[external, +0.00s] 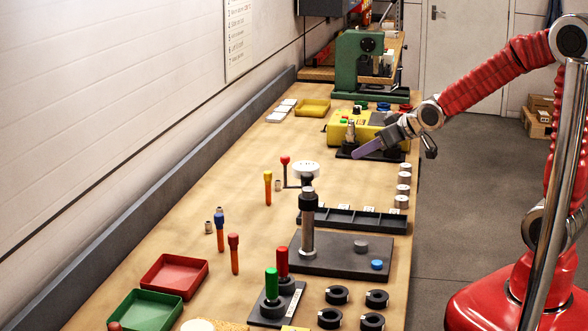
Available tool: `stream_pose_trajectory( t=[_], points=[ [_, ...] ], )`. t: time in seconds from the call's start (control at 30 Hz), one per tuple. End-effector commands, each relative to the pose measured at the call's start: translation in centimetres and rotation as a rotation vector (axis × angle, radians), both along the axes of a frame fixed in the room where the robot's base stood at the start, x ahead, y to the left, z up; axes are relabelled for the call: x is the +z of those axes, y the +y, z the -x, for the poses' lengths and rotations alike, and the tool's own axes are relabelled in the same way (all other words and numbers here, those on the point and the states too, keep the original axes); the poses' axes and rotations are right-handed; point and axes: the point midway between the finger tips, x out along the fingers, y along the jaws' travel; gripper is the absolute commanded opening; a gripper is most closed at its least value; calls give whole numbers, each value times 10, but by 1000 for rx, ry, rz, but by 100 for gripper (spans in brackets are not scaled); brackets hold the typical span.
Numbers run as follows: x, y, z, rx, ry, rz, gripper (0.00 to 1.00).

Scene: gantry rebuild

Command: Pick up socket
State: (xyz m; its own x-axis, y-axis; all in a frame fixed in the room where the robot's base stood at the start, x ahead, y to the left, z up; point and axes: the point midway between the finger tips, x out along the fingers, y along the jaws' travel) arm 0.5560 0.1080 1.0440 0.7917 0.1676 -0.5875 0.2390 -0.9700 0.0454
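My gripper (367,149) is at the end of the red-sleeved arm, over the far right part of the bench. A long purple-grey finger points left and down. I cannot tell whether the fingers are apart, and I see nothing held. Small metallic cylinders that look like sockets stand on the bench: one (278,185) beside an orange-handled tool, and one (209,227) near a blue-topped tool. Both are well left of and nearer than my gripper. A dark stand with upright metal parts (350,132) is close to the gripper; which piece is the task's socket is unclear.
A yellow box (340,128) and a green machine (345,65) stand behind the gripper. A tall post fixture (308,225), a black rack (345,218), red tray (174,273) and green tray (145,311) are nearer. The left middle of the bench is mostly clear.

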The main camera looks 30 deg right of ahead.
Motion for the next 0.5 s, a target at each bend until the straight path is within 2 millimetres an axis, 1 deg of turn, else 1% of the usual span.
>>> stream_pose_trajectory(
  t=[0.03, 0.2, 0.33, 0.5],
  points=[
    [-8, 11, -9, 20, -14, -6, 35],
    [-25, 44, -34, 84, -80, -35, 35],
    [-39, 71, -49, 133, -129, -64, 35],
    [-56, 101, -61, 189, -181, -103, 35]
  ],
)
